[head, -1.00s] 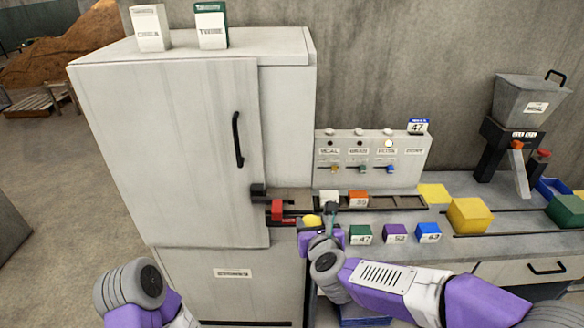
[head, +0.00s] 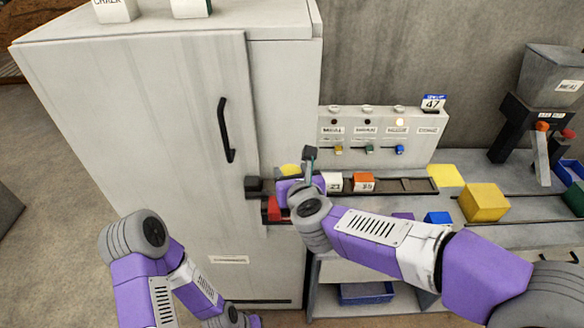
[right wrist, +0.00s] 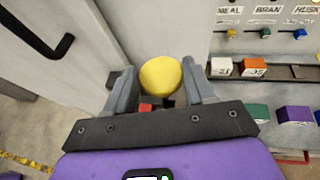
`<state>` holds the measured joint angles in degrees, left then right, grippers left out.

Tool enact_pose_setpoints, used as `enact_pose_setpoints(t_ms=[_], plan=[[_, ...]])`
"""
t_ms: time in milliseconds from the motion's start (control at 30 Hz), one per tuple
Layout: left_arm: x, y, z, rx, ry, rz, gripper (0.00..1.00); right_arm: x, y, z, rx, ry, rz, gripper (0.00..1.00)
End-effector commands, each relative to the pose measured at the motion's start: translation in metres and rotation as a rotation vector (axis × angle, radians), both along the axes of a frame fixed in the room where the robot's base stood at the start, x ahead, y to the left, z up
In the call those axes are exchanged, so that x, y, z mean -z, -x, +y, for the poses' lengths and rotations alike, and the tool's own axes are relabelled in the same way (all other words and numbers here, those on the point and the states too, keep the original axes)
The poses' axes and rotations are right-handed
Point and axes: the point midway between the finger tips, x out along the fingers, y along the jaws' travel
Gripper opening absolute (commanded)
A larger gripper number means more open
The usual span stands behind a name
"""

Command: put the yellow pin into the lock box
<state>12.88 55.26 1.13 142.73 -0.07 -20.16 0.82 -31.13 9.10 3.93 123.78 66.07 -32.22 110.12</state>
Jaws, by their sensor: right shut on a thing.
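The yellow pin (head: 289,170) shows a round yellow head. In the right wrist view, the yellow head (right wrist: 160,76) sits between the two grey fingers of my right gripper (right wrist: 163,88), which is shut on it. In the head view my right gripper (head: 291,178) is by the side of the tall cabinet, above and right of a red block (head: 271,209) with dark parts, which seems to be the lock box. A bit of red (right wrist: 146,107) shows below the pin. The pin's lower part is hidden. My left gripper is out of view; only its arm shows.
The tall cabinet (head: 135,130) with a black handle (head: 228,130) stands at left. White (head: 333,182) and orange (head: 363,182) blocks sit on a rail right of my gripper. A switch panel (head: 380,135) stands behind. A yellow block (head: 484,203) lies further right.

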Motion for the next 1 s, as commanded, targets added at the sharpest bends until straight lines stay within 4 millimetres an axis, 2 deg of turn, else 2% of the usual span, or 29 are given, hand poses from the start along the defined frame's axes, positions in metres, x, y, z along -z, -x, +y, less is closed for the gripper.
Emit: enact_pose_setpoints(t_ms=[433, 1000], plan=[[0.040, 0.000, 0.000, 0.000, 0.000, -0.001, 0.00, 0.046, 0.000, 0.000, 0.000, 0.001, -0.001, 0.18], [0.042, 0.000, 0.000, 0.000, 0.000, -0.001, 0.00, 0.049, 0.000, 0.000, 0.000, 0.001, -0.001, 0.18]])
